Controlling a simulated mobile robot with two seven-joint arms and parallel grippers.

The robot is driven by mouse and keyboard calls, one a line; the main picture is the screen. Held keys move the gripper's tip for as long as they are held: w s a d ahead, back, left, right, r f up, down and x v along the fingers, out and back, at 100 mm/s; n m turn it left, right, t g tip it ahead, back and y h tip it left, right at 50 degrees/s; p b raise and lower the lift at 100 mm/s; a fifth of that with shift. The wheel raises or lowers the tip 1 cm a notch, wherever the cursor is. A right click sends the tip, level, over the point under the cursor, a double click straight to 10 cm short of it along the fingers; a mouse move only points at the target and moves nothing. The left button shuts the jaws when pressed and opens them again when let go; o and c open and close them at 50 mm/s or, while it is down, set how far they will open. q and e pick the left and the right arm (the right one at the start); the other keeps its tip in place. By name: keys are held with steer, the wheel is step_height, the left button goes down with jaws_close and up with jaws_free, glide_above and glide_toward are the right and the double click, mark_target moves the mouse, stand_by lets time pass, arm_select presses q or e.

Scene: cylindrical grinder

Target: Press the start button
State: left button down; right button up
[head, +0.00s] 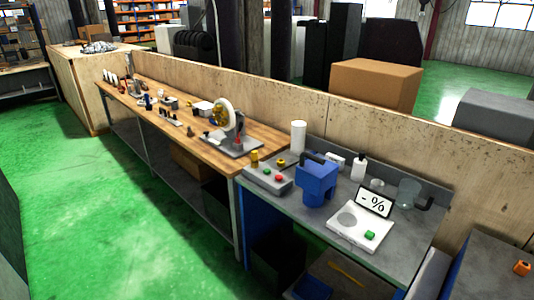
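A grey control box (268,179) sits at the left end of the grey-topped bench and carries a red button (278,178) and a smaller greenish one (266,171). A white device (345,222) near the bench's front has a round grey disc, a green button (370,235) and a tilted display (374,202) reading "- %". No label marks which button is the start button. Neither of my grippers is in view.
A blue machine (317,182), a white cylinder (298,137), a bottle (359,167) and a glass jug (408,194) stand on the grey bench. A wooden bench (262,157) with a wheel machine (230,122) adjoins it. Green floor (110,205) is clear in front.

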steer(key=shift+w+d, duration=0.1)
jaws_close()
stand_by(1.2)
